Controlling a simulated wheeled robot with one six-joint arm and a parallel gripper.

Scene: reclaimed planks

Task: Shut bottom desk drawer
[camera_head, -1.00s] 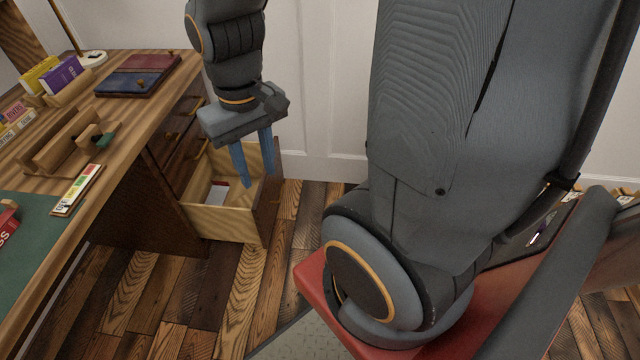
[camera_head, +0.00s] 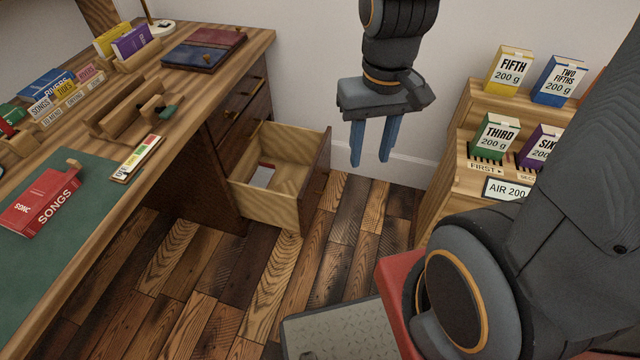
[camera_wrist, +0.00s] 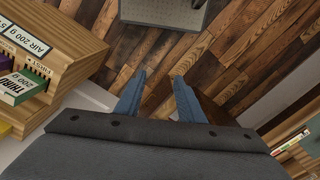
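The bottom desk drawer (camera_head: 270,202) is pulled out from the wooden desk (camera_head: 225,48) in the head view. The drawers above (camera_head: 240,105) look closed.
A wooden shelf (camera_head: 455,195) with several labelled boxes stands right of my gripper. The desk top holds books, a green mat (camera_head: 75,215) and wooden holders. Bare plank floor (camera_head: 240,290) lies in front of the drawer.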

